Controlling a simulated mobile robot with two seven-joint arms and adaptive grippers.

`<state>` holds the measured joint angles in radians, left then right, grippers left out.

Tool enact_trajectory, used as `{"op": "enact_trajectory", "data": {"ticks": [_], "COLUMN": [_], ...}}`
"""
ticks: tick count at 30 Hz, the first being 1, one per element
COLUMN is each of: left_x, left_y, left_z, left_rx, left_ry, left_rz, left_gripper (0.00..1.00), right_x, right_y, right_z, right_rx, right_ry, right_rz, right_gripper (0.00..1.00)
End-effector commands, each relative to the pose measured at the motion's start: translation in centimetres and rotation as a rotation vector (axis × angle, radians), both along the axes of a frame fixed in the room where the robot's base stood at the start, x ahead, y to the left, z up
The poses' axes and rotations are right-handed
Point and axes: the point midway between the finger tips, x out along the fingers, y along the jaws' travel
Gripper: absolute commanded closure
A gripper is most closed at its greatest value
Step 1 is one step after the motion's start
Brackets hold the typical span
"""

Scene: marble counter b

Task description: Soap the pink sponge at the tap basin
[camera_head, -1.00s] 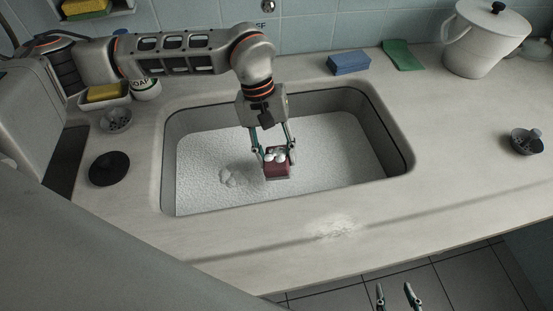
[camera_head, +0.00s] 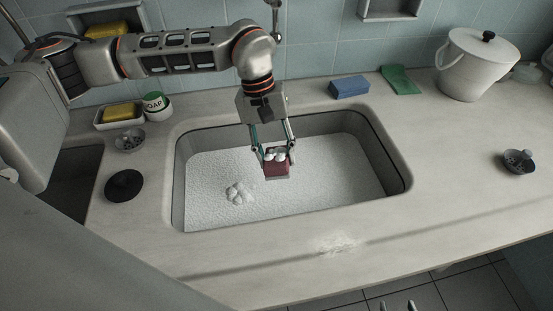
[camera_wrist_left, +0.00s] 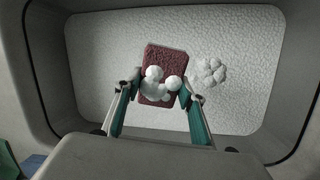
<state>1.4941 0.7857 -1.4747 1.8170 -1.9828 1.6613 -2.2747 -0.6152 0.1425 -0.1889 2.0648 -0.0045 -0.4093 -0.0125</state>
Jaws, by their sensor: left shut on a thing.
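The sponge (camera_head: 277,170) looks dark pink-red and carries several white foam blobs on top. My left gripper (camera_head: 275,156) is shut on it and holds it over the basin (camera_head: 180,190). In the left wrist view the sponge (camera_wrist_left: 164,58) sits between the two fingers (camera_wrist_left: 161,92). Its gap above the white basin floor is hard to judge. A small foam heap (camera_head: 239,194) lies in the basin left of the sponge. The tap (camera_head: 275,18) is at the back wall, partly cut off. Only the tips of my right gripper (camera_head: 398,306) show at the bottom edge, apart and empty.
A soap jar (camera_head: 157,106), a tray (camera_head: 104,124) with a yellow sponge (camera_head: 118,112), a small bowl (camera_head: 130,141) and a black disc (camera_head: 124,186) stand left. A blue sponge (camera_head: 350,87), green cloth (camera_head: 400,79) and white pot (camera_head: 475,72) stand behind right. The right counter is mostly clear.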

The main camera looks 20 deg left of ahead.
Motion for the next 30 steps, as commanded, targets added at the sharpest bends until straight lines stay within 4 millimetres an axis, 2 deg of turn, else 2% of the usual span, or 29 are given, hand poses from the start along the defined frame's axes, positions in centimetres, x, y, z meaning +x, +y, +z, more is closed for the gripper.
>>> {"op": "enact_trajectory", "data": {"ticks": [24,30], "left_x": [0.7,0.8], "left_y": [1.4,1.6], "left_z": [5.2,5.7], "left_rx": [0.0,0.0], "left_ry": [-0.003,0.0], "left_rz": [0.002,0.001], "left_gripper": [0.78,0.78], "right_x": [0.4,-0.1], "right_y": [0.5,0.7], "right_z": [2.1,1.8], "right_rx": [0.025,0.028], "right_ry": [-0.014,-0.002], "right_rz": [-0.003,-0.004], "right_gripper": [0.6,0.6]}}
